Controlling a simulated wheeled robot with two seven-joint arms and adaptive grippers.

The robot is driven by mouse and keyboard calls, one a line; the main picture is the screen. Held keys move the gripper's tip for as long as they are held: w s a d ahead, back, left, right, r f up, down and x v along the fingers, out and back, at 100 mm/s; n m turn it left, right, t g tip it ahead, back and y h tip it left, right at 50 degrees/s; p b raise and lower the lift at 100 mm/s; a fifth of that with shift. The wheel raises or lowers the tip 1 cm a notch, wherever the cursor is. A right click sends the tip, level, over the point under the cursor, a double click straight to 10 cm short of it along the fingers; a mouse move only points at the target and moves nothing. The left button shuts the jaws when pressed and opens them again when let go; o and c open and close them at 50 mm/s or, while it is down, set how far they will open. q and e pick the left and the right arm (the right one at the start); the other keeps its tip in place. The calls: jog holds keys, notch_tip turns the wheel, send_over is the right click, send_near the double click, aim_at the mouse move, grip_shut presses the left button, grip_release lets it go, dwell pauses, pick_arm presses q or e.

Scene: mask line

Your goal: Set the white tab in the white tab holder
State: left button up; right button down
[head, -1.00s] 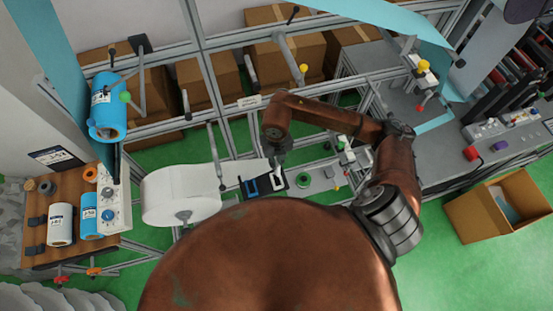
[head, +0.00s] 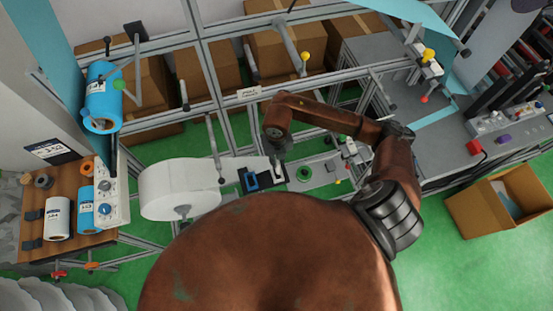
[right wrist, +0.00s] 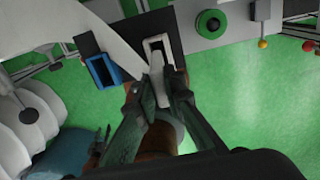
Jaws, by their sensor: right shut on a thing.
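The white tab (right wrist: 158,84) is a pale upright strip between the fingers of my right gripper (right wrist: 167,95), which is shut on it. The white tab holder (right wrist: 156,42) is a white frame with a dark slot on a black plate, just beyond the tab in the right wrist view. The tab's far end overlaps the holder's near side there; I cannot tell whether they touch. My left gripper is not in view.
A blue holder (right wrist: 103,70) stands left of the white one on the black plate. A white roll (head: 180,190) with its web lies further left. A grey panel with a green round button (head: 304,173) is to the right. Metal rails (head: 205,70) run behind.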

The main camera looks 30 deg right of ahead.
jog(key=shift+f+b, duration=2.15)
jog(key=shift+f, duration=0.75)
jog(key=shift+f+b, duration=0.25)
jog(key=shift+b, duration=0.15)
jog(key=c, duration=1.9)
grip_release()
jog(key=shift+c, duration=0.2)
jog(key=shift+w+r, duration=0.1)
jog(key=shift+r, duration=0.1)
notch_tip(320, 180, up, 12)
jog(key=shift+f, duration=0.15)
